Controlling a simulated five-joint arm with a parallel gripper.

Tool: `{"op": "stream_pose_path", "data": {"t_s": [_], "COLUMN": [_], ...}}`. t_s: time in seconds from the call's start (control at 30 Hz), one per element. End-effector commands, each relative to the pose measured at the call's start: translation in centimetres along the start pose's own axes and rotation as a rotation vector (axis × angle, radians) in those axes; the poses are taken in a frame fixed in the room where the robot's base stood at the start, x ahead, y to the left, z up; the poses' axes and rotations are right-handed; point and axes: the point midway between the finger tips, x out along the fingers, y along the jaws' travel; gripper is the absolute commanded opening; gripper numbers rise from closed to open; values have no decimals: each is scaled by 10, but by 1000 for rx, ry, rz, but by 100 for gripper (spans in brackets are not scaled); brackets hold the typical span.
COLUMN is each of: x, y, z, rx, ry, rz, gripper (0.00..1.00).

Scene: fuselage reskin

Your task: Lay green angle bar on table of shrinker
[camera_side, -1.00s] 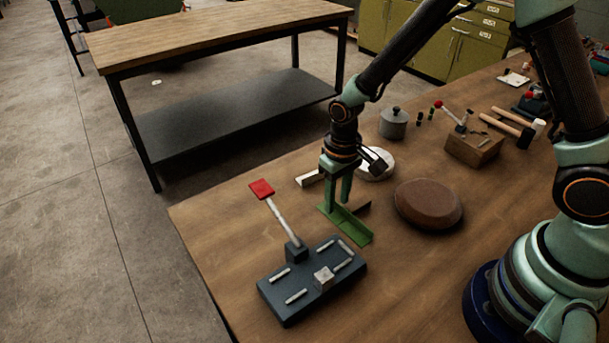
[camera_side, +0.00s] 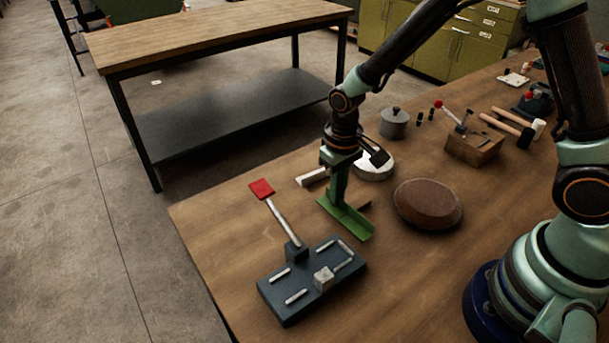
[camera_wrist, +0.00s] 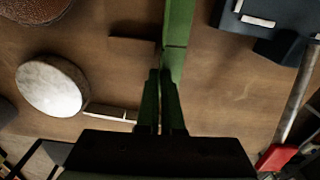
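The green angle bar (camera_side: 352,222) lies on the wooden bench, beside and behind the shrinker. My gripper (camera_side: 338,200) points down at the bar's far part, its fingers close together. In the wrist view, the fingers (camera_wrist: 161,75) meet at the near end of the green bar (camera_wrist: 178,35) and are shut on its upright flange. I cannot tell any gap between bar and bench. The shrinker (camera_side: 302,292) is a dark blue block with light strips, a small metal block on its top and a red-handled lever. Its edge shows in the wrist view (camera_wrist: 265,42).
A pale bar (camera_side: 311,178) and a white disc (camera_side: 374,166) lie behind my gripper. A brown rounded block (camera_side: 428,204) sits right of the bar. A lidded grey pot (camera_side: 394,123), a wooden-based lever tool (camera_side: 474,149) and mallets (camera_side: 515,128) stand farther back. The shrinker's raised lever (camera_side: 276,215) leans left.

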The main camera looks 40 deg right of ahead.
Motion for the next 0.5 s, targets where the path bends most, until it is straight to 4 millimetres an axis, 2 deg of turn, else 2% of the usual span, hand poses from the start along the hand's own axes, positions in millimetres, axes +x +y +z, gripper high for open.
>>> {"op": "stream_pose_path", "data": {"t_s": [0.17,0.5], "x": [-37,-131], "y": [0,0], "z": [-2,-1], "rx": [0,0], "ry": [8,8], "rz": [-2,-1], "gripper": [0,0]}}
